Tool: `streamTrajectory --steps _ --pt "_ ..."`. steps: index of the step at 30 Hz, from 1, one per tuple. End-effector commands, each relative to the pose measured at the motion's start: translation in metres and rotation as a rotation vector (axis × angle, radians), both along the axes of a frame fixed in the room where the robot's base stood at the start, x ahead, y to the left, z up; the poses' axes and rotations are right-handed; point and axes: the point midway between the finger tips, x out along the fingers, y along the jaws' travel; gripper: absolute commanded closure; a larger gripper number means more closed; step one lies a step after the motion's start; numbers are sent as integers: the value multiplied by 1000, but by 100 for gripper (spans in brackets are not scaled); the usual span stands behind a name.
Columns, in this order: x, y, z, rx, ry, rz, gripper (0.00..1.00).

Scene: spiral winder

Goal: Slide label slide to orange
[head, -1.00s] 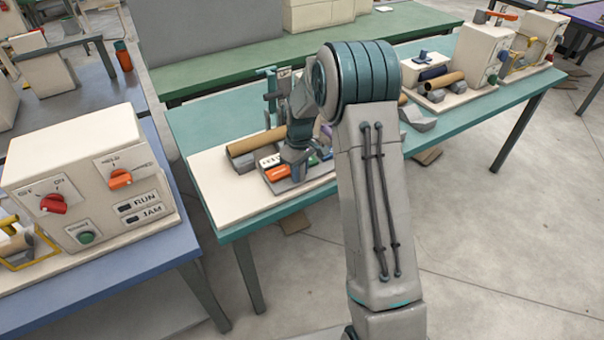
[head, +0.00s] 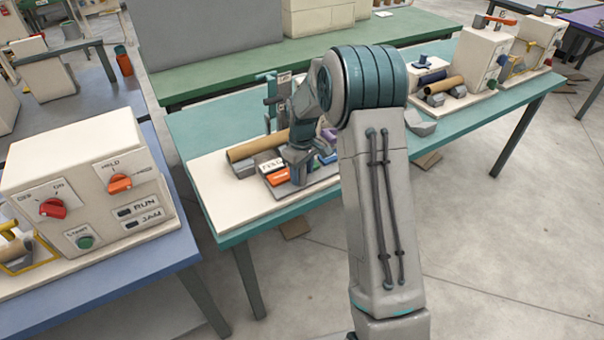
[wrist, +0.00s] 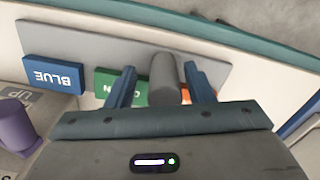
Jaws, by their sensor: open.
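A grey plate (wrist: 75,42) carries a blue plate marked BLUE (wrist: 53,74), a green plate (wrist: 105,82) and an orange plate (wrist: 185,94). A grey round post (wrist: 162,80), which looks like the label slide's knob, stands between green and orange. My gripper (wrist: 160,68) is open, with one finger on each side of the post. Contact cannot be told. The right finger partly covers the orange plate, and the left finger partly covers the green one. In the head view the orange plate (head: 278,177) shows left of my gripper (head: 299,178); the post is hidden there.
A cardboard tube (head: 256,146) lies behind the plates on the teal table (head: 205,120). A purple knob (wrist: 17,125) stands at the left in the wrist view. A control box (head: 85,190) with red and orange switches is on the blue table at left.

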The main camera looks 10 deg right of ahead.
Motion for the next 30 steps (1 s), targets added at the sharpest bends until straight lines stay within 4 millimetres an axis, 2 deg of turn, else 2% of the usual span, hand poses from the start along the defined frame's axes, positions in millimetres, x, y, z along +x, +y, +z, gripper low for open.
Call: streamTrajectory --steps 9,15,21,30 --pt "1 -1 69 0 -6 -2 52" --pt "1 -2 108 0 -5 -3 52" --pt "0 -2 126 0 -2 -3 52" --pt "0 -2 128 0 -1 -3 52"
